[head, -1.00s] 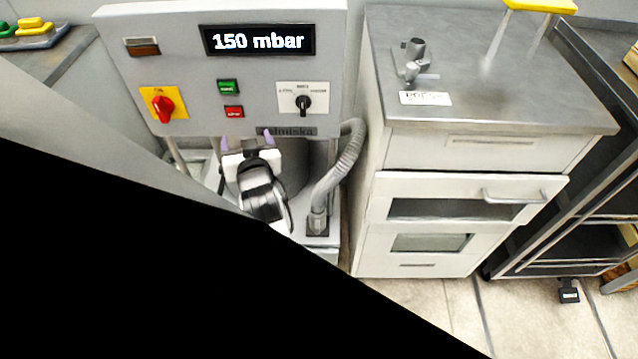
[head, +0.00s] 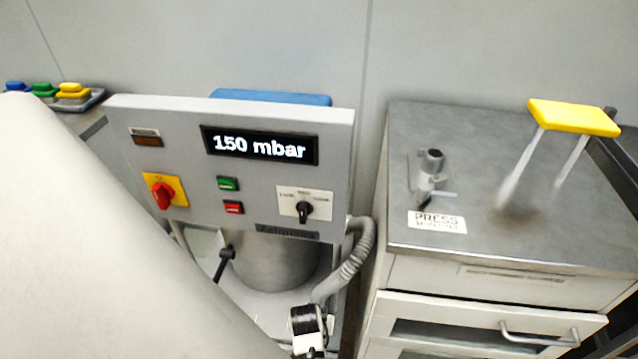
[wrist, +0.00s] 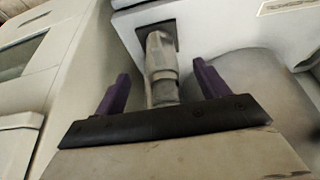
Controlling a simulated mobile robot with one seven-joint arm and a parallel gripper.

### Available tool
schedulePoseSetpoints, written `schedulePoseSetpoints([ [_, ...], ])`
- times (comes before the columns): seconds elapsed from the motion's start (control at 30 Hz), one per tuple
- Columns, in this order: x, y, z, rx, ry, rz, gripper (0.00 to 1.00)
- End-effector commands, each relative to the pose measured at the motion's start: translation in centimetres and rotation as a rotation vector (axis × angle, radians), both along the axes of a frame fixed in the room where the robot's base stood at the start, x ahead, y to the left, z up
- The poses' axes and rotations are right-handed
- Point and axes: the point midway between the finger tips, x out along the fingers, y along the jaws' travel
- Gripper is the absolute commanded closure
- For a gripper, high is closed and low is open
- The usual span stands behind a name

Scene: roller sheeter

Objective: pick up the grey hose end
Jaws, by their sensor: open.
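The grey hose (head: 352,262) curves down the right side of the machine in the head view. In the wrist view the grey hose end (wrist: 161,62) is a stubby ribbed cylinder standing at a dark square plate (wrist: 143,30). My gripper (wrist: 161,69) has two purple fingers spread apart, one on each side of the hose end. There is a visible gap on both sides, and neither finger appears to touch it. The fingertips do not show in the head view.
The machine's control panel (head: 235,170) reads 150 mbar and stands above a grey drum (head: 275,262). A drawer cabinet (head: 490,275) stands close on the right. A yellow-topped stand (head: 573,117) and a small grey fitting (head: 430,170) are on its top.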

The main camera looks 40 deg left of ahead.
Motion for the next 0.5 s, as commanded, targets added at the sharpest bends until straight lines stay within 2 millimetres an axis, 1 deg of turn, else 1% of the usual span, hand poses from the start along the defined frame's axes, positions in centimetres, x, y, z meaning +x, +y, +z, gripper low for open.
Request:
schedulePoseSetpoints([
  [0.03, 0.3, 0.2, -0.7, -0.001, 0.001, 0.0, 0.26],
  [0.1, 0.5, 0.4, -1.4, 0.0, 0.0, 0.0, 0.26],
  [0.27, 0.8, 0.5, -2.2, 0.001, 0.0, 0.0, 0.26],
  [0.37, 1.2, 0.7, -3.0, 0.001, 0.0, 0.0, 0.26],
  [0.5, 2.0, 1.0, -4.8, 0.0, 0.0, 0.001, 0.26],
])
